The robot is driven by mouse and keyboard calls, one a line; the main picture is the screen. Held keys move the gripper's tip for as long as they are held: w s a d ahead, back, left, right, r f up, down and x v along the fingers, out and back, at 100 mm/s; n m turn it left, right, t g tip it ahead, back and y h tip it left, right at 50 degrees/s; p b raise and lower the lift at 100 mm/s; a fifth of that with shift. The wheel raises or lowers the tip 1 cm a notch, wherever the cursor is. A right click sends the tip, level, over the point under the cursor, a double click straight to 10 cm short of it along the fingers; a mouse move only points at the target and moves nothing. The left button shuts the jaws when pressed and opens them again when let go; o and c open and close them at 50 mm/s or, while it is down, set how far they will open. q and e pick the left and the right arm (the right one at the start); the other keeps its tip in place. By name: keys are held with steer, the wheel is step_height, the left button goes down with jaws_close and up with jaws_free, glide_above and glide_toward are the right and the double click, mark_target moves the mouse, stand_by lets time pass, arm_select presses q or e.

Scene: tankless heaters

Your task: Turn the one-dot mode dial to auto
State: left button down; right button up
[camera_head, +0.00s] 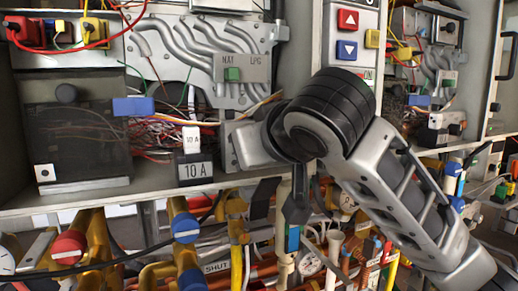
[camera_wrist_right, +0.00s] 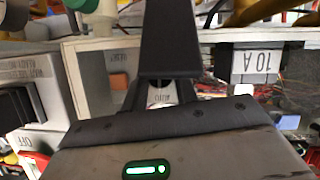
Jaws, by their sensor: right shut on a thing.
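My right arm (camera_head: 385,190) reaches in from the lower right to the lower middle of the panel in the head view. In the right wrist view the black right gripper (camera_wrist_right: 168,55) is shut at a pale control plate (camera_wrist_right: 95,75). The mode dial is covered by the fingers, so its dot mark and pointer angle cannot be read. An upside-down AUTO label (camera_wrist_right: 166,106) shows between the finger stems. My left gripper is not in view.
A 10 A block (camera_head: 195,168) sits left of my wrist and also shows in the right wrist view (camera_wrist_right: 260,62). Red and blue arrow buttons (camera_head: 347,34) are above. Pipes with a red valve (camera_head: 68,247) and a blue valve (camera_head: 186,228) crowd the space below.

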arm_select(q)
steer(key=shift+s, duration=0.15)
arm_select(e)
steer(key=o, duration=1)
arm_select(q)
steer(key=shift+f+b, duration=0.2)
steer(key=shift+b, duration=0.35)
arm_select(e)
steer(key=shift+v, duration=8)
